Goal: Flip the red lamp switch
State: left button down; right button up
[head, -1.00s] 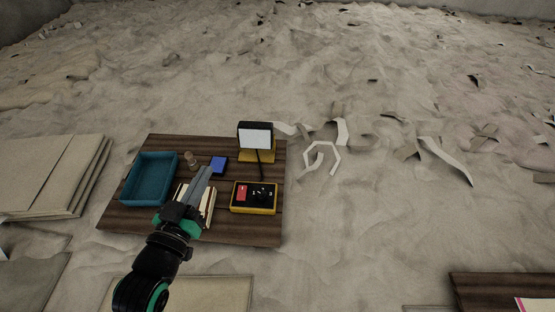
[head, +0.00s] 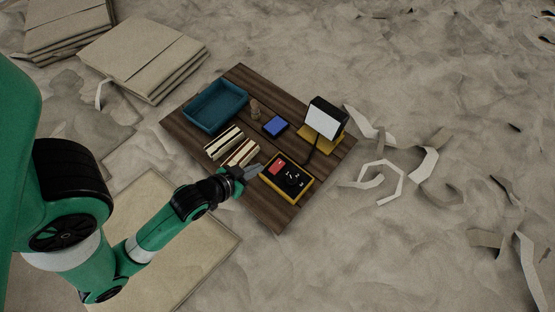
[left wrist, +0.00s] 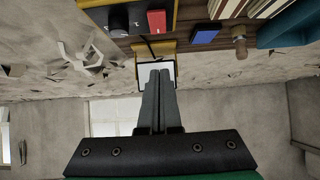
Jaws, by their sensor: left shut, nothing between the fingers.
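The red switch (head: 277,167) sits at the upper left of a black control box with a yellow rim (head: 289,193), on a dark wooden board. It also shows in the left wrist view (left wrist: 157,21). The lamp (head: 324,120) with a white panel stands behind the box on a yellow base, joined by a dark cable. My left gripper (head: 258,169) is shut and empty, its tips close to the left edge of the box near the red switch; I cannot tell whether they touch it. In the left wrist view the shut fingers (left wrist: 157,85) overlap the lamp panel. My right gripper is not in view.
The wooden board (head: 180,117) also holds a teal tray (head: 215,104), a blue block (head: 275,126), a small wooden peg (head: 255,109) and book-like striped stacks (head: 241,153). Cardboard piles (head: 145,55) lie at the upper left. Pale curled scraps (head: 384,181) lie on the ground to the right.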

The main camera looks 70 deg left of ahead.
pick_arm(q)
jog(key=b, duration=0.2)
send_over(276, 167)
jog(key=f, duration=0.5)
jog(key=shift+s+d+f, duration=0.25)
jog(key=shift+s+f, duration=0.05)
jog(key=shift+f, duration=0.05)
jog(key=f, duration=0.2)
jog(key=shift+w+a+f, duration=0.1)
jog(key=shift+w+f, duration=0.1)
jog(key=shift+f, duration=0.2)
jog(key=shift+w+f, duration=0.1)
jog(key=shift+f, duration=0.6)
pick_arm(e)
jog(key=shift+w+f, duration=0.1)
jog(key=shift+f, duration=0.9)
